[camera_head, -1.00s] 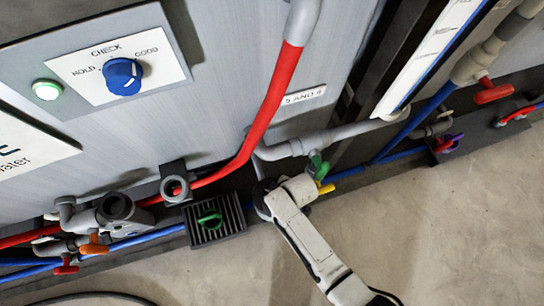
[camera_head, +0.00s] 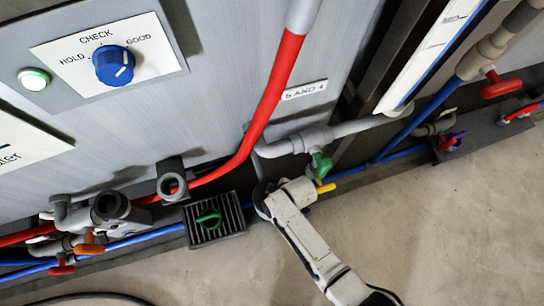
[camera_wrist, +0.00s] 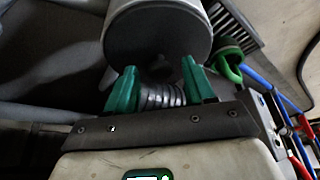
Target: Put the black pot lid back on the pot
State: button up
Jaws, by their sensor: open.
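I cannot make out a black pot lid or a pot for certain in either view. In the wrist view my gripper (camera_wrist: 159,88) has two green fingers, apart, with nothing clearly held between them. A grey cylinder with a dark round end (camera_wrist: 157,40) is just beyond the fingertips; whether they touch it I cannot tell. In the head view my white arm reaches up to the foot of the grey panel, near the grey pipework; the fingers are hidden there.
A black ribbed box (camera_head: 231,218) with a green handle (camera_head: 208,217) sits left of my arm. The floor (camera_head: 430,220) at right is bare.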

jog(key=shift+r, duration=0.2)
jog(key=shift+s+d+r+p, duration=0.3)
jog(key=shift+d+r+p, duration=0.3)
jog(key=shift+p, duration=0.1)
jog(key=s+d+p, duration=0.1)
jog(key=s+d, duration=0.4)
jog(key=d, duration=0.4)
jog(key=shift+s+d+f+p, duration=0.15)
jog(key=shift+s+d+p, duration=0.05)
jog(key=shift+d+p, duration=0.15)
